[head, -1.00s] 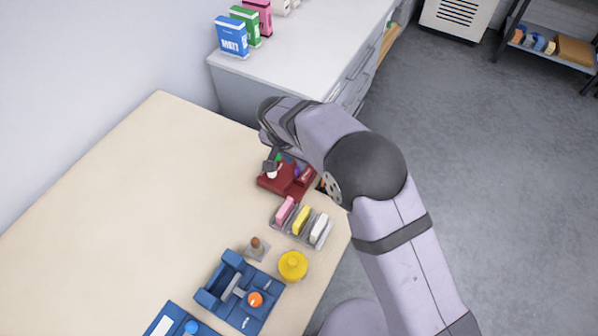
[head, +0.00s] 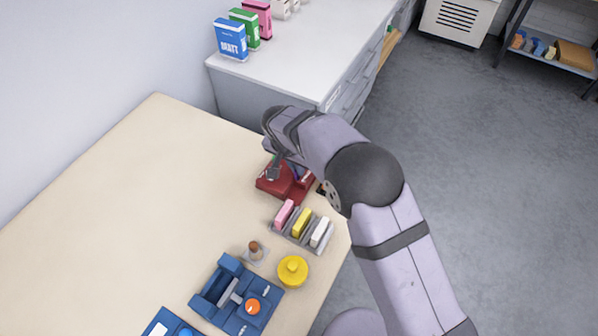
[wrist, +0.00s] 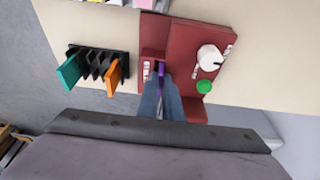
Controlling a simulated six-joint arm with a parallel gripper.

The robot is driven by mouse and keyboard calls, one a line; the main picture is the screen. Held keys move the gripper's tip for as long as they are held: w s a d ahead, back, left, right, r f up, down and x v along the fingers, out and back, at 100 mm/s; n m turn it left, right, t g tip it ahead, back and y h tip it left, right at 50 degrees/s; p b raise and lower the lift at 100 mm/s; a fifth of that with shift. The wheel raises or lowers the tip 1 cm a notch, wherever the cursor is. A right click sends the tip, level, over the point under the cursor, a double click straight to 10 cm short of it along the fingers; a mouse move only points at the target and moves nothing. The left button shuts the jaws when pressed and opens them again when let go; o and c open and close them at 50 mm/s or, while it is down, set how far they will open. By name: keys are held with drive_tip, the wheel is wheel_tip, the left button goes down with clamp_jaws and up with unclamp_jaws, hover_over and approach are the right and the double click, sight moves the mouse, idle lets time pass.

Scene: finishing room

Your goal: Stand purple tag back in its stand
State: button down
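In the wrist view, the purple tag (wrist: 161,69) shows as a thin strip between and just past my fingertips. My gripper (wrist: 161,84) is closed around it, with little gap on either side. The tag is over the left part of a red fixture (wrist: 185,60); whether it still touches the fixture cannot be told. A black slotted stand (wrist: 97,62) is left of the fixture, holding a teal tag (wrist: 69,73) and an orange tag (wrist: 115,76), with slots between them. In the head view my arm hides the stand and most of the gripper.
The red fixture carries a white knob (wrist: 209,58) and a green button (wrist: 204,87). In the head view, a grey tray (head: 289,234) with pink, yellow and white blocks, a yellow round item (head: 293,270) and a blue fixture (head: 232,300) are nearer. The table's left is clear.

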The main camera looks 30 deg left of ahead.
drive_tip(key=shift+r, duration=0.1)
drive_tip(key=shift+r+p, duration=2.05)
drive_tip(key=shift+r, duration=1.65)
drive_tip(key=w+d+p, duration=0.1)
drive_tip(key=d, duration=1)
drive_tip(key=shift+w+d+f+p, duration=0.35)
drive_tip(key=shift+w+d+f, duration=0.05)
drive_tip(key=shift+f, duration=0.05)
drive_tip(key=shift+f+b, duration=1.7)
drive_tip(key=shift+f, duration=1.15)
